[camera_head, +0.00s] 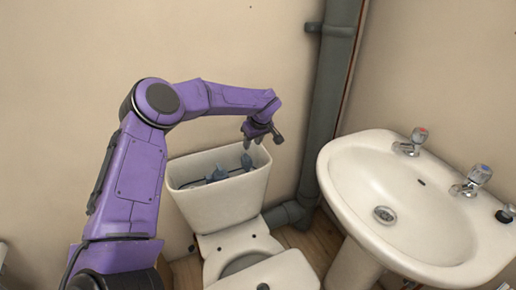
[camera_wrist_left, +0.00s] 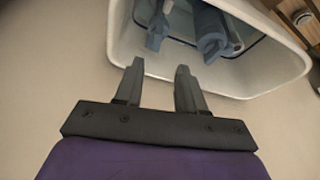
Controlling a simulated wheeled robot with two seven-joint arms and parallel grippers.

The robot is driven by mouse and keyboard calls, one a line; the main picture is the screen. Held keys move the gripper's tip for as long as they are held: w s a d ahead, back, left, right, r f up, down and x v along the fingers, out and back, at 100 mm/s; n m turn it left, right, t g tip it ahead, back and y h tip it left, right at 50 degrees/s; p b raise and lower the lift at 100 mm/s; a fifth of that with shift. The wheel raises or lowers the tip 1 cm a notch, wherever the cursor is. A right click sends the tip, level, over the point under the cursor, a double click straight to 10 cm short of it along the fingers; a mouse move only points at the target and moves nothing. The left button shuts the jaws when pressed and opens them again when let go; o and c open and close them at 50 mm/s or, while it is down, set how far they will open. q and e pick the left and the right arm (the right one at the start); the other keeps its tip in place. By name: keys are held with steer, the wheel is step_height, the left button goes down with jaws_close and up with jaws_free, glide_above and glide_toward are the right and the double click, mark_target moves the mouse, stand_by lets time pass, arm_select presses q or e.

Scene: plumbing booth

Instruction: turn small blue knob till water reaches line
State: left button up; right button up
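The open toilet cistern (camera_head: 222,207) stands against the wall, and its white rim also shows in the left wrist view (camera_wrist_left: 262,88). Inside are blue-grey fittings: a narrow one (camera_wrist_left: 157,30) and a thicker cylinder (camera_wrist_left: 212,35); in the head view they show as small blue-grey parts (camera_head: 217,174). I cannot tell which part is the small blue knob. In the head view this gripper (camera_head: 262,134) is above the cistern's back right corner. My right gripper is not in view.
A grey vertical pipe (camera_head: 327,100) runs close to the right of the cistern. A white washbasin (camera_head: 350,190) with taps stands farther right. The toilet bowl and seat (camera_head: 270,275) are in front of the cistern. The wall is close behind.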

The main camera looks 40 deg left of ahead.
mark_target(248, 156)
arm_select(q)
steer(key=x, duration=1)
steer(key=shift+w+a, duration=0.15)
steer(key=shift+w, duration=0.2)
jaws_close()
